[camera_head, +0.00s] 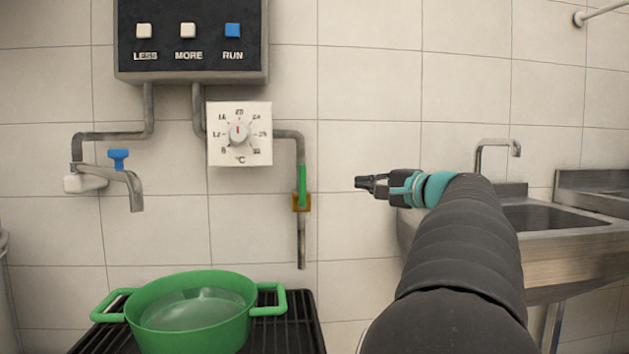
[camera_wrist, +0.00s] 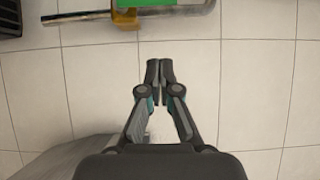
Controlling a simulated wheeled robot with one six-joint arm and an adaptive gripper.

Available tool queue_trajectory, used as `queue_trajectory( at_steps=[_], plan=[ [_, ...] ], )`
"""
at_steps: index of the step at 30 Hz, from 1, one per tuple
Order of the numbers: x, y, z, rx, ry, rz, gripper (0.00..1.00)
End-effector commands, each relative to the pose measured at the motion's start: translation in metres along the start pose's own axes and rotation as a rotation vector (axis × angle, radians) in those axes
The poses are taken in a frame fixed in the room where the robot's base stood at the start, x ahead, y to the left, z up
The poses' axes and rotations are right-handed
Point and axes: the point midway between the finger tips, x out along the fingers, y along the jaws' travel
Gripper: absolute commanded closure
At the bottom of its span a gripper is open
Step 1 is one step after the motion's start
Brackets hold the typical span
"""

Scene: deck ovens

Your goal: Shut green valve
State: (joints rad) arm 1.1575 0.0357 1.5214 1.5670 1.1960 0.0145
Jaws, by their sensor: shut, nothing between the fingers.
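The green valve handle (camera_head: 302,186) stands upright, in line with the vertical pipe (camera_head: 301,240) below the dial box. A brass-coloured valve body (camera_head: 301,203) sits at its lower end. In the wrist view the green handle (camera_wrist: 145,3) and brass body (camera_wrist: 126,17) show at the top edge, partly cut off. My gripper (camera_head: 358,183) is to the right of the valve in the head view, apart from it and pointing left. In the wrist view my gripper (camera_wrist: 153,65) has its fingertips together with nothing between them, below the valve.
A green pot (camera_head: 193,312) with liquid stands on a black grate (camera_head: 285,330) at lower left. A dial box (camera_head: 240,134) and a control panel (camera_head: 190,62) are on the tiled wall. A blue-handled tap (camera_head: 119,158) is at left, a steel sink (camera_head: 560,250) at right.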

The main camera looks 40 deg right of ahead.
Motion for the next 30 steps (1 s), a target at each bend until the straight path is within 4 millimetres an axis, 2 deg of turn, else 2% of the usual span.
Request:
queue_trajectory(
  at_steps=[5, 8, 22, 25, 30],
  plan=[
    [0.008, 0.000, 0.001, 0.000, -0.002, 0.001, 1.00],
    [0.020, 0.000, 0.001, 0.000, -0.004, 0.001, 1.00],
    [0.105, 0.000, 0.002, 0.001, -0.004, 0.001, 1.00],
    [0.114, 0.000, 0.015, -0.001, -0.004, 0.001, 1.00],
    [0.125, 0.001, 0.026, -0.001, -0.002, 0.001, 1.00]
  ],
)
